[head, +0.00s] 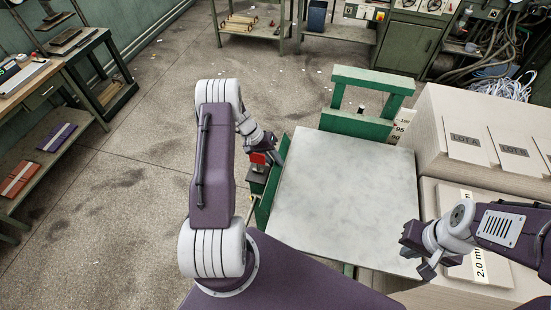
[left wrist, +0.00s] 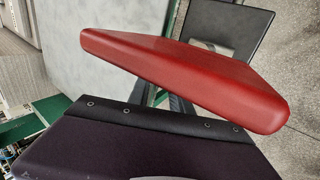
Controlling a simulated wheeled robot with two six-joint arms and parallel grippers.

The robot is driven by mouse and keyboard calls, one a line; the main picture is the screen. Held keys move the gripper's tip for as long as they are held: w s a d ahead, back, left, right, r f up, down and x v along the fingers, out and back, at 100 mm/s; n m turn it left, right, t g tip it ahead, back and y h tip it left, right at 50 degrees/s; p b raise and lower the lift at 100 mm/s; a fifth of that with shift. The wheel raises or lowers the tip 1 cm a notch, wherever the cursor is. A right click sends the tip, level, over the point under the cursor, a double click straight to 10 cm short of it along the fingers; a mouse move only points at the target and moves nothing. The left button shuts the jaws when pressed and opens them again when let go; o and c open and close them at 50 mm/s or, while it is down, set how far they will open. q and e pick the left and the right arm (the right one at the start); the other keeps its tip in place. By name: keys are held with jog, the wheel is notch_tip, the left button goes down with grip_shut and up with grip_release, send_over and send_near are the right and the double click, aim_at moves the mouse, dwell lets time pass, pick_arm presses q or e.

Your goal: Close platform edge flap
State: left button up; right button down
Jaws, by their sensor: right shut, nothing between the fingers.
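The platform (head: 345,195) has a pale grey top on a green frame, and it also shows in the left wrist view (left wrist: 95,30). A narrow green flap (head: 268,199) runs along the platform's left edge; red and dark parts cover its middle. My left gripper (head: 264,152) is beside that edge, next to a red block-like part (head: 257,158). A large red part (left wrist: 185,75) fills the middle of the left wrist view and hides the fingertips, so its opening and any contact are unclear. My right gripper (head: 427,268) is shut and empty over the platform's front right corner.
Stacked pale board blocks (head: 470,130) stand close along the platform's right side. A green upright frame (head: 365,105) rises at its far edge. A workbench (head: 50,100) stands at the left. The floor (head: 130,130) between bench and platform is clear.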

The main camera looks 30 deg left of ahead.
pick_arm(q)
jog(key=shift+s+d+f, duration=0.1)
jog(key=shift+s+d, duration=0.3)
jog(key=shift+d, duration=0.15)
jog(key=shift+w+a+f, duration=0.2)
jog(key=shift+w, duration=0.1)
grip_shut()
jog(key=shift+r, duration=0.1)
dwell(0.6)
